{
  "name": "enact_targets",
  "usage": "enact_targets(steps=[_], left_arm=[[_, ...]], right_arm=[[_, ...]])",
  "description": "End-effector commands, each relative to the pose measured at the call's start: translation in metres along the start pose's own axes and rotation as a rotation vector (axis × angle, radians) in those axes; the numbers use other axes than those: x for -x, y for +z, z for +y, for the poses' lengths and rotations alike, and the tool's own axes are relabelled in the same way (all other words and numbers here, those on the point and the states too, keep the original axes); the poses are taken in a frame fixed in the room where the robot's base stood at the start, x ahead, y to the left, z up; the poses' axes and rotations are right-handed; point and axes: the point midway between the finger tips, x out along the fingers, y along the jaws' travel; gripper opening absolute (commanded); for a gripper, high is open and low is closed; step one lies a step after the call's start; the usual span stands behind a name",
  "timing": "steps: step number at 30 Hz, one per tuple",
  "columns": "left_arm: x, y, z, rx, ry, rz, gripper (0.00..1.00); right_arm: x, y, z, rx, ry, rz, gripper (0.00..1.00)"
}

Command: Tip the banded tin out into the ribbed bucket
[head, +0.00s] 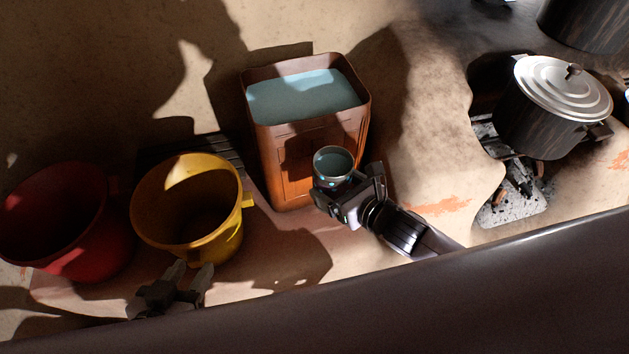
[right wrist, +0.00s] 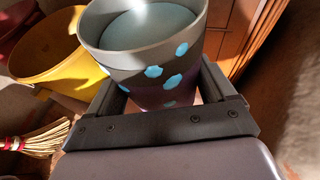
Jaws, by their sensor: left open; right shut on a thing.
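The tin (head: 333,168) is a small dark grey cup with a pale rim, filled with bluish liquid. In the right wrist view the tin (right wrist: 130,62) shows light blue spots, and I see no clear bands. My right gripper (head: 347,189) is shut on it and holds it nearly upright in front of the rust-brown container. A yellow bucket (head: 158,213) and a red bucket (head: 60,215) stand to the left; which one is ribbed I cannot tell. The yellow bucket looks empty. My left gripper (head: 189,277) is open and empty, in front of the yellow bucket.
A tall rust-brown container (head: 283,160) full of bluish water stands behind the tin. A lidded black pot (head: 540,122) sits over the hearth at right. A straw broom (right wrist: 42,138) lies at left in the right wrist view. A dark edge (head: 450,305) crosses the front.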

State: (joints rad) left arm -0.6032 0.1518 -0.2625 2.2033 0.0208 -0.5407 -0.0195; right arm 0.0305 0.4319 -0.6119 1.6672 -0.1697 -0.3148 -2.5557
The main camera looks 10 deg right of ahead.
Motion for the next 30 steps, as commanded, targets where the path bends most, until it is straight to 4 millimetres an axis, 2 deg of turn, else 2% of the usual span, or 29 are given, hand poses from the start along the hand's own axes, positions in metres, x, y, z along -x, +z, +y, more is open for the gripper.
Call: enact_targets(steps=[7,14,23,30], left_arm=[[0.000,-0.001,0.000,0.001,-0.001,0.003,0.43],[0.000,-0.003,0.000,0.000,-0.001,0.007,0.43],[-0.001,-0.008,-0.001,-0.003,-0.001,0.018,0.43],[-0.001,-0.008,-0.001,-0.005,0.000,0.019,0.43]], right_arm=[[0.008,0.023,-0.007,-0.004,-0.032,-0.002,0.19],[0.028,0.058,-0.020,-0.022,-0.106,0.011,0.19],[0.065,0.102,-0.034,-0.062,-0.213,0.015,0.19],[0.101,0.132,-0.042,-0.103,-0.298,0.007,0.19]])
